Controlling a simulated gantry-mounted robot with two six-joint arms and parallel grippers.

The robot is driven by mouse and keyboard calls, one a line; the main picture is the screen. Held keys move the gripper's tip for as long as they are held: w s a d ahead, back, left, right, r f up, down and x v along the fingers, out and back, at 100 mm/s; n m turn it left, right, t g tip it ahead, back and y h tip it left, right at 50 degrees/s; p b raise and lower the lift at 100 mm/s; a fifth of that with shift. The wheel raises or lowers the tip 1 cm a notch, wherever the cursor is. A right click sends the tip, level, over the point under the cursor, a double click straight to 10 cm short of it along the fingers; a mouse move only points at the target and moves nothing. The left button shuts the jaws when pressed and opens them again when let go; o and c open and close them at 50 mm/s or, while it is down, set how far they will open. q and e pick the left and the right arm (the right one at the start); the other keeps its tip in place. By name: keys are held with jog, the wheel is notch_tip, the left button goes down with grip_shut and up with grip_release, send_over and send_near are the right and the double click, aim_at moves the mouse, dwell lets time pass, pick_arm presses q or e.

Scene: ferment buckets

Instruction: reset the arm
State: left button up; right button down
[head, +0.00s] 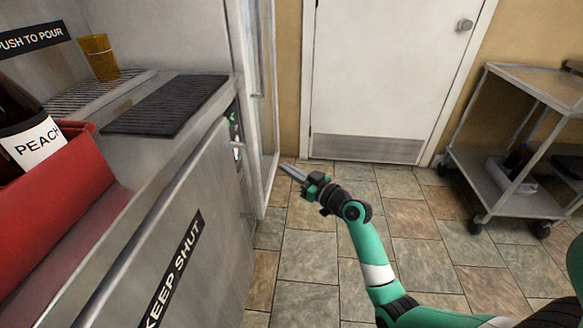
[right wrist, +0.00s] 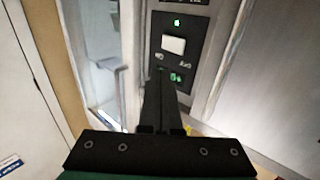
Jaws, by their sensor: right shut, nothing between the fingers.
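My right arm, green with a white band, reaches in from the lower right of the head view. Its gripper (head: 293,174) is shut and empty, held in the air in front of the steel cabinet. In the right wrist view the closed dark fingers (right wrist: 160,95) point toward a dark control panel (right wrist: 178,45) with a white switch and a small green light. I cannot tell from this view whether the fingertips touch the panel; the head view shows them apart from the cabinet's edge. My left gripper is not in view.
The steel cabinet (head: 190,190) marked KEEP SHUT fills the left. A cart (head: 500,150) stands right. Tiled floor (head: 310,255) is open between.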

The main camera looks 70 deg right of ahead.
jog(key=shift+s+d, duration=0.15)
jog(key=shift+s, duration=0.15)
jog(key=w+a+r+n+t+y+p, duration=0.2)
jog(key=w+a+r+t+p, duration=0.15)
jog(key=a+r, duration=0.9)
jog(key=w+a+r+n+t+y+p, duration=0.3)
jog(key=a+r, duration=0.4)
jog(key=r, duration=1)
jog(key=s+a+r+t+y+p, duration=0.1)
jog(key=s+a+r+p, duration=0.25)
jog(key=a+r, duration=0.4)
jog(key=s+a+r+t+y+p, duration=0.15)
jog(key=s+a+r, duration=0.25)
jog(key=r, duration=0.6)
jog(key=s+a+r+t+y+p, duration=0.1)
jog(key=s+a+r+t+p, duration=0.15)
jog(key=a+r, duration=0.4)
notch_tip(320, 180, up, 38)
jog(key=d+g+p, duration=0.1)
jog(key=p, duration=3.6)
jog(key=shift+d, duration=0.3)
